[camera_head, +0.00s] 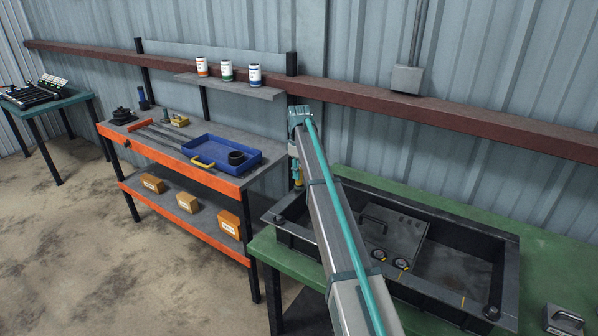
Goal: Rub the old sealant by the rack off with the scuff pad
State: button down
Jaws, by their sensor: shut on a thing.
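My arm reaches up across the middle of the head view and hides much of its own end. My gripper (297,178) shows only in part, beside the arm at the left corner of the black frame (279,229) on the green table. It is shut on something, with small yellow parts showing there. I cannot make out whether the held thing is the scuff pad. I cannot pick out the old sealant or say which thing is the rack. Small yellow marks (401,275) show inside the black frame.
Inside the frame is a grey plate (400,232) with a handle. A grey block (566,320) stands at the green table's lower right. An orange-edged bench (175,165) on the left bears a blue tray (222,146). Three cans (227,70) stand on a shelf above.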

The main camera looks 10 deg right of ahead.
jog(key=shift+f, duration=0.3)
jog(key=shift+s, duration=0.1)
jog(key=shift+s+a+r, duration=0.15)
jog(key=shift+s+a, duration=0.55)
jog(key=shift+s+a+f+p, duration=0.2)
jog(key=shift+s+a+p, duration=0.1)
jog(key=shift+s+a, duration=0.4)
jog(key=shift+w+d, duration=1.5)
jog(key=shift+w, duration=0.05)
jog(key=shift+r, duration=0.1)
jog(key=shift+r, duration=0.1)
jog(key=shift+a+r+p, duration=0.1)
jog(key=shift+r+p, duration=1.65)
jog(key=shift+r, duration=1.7)
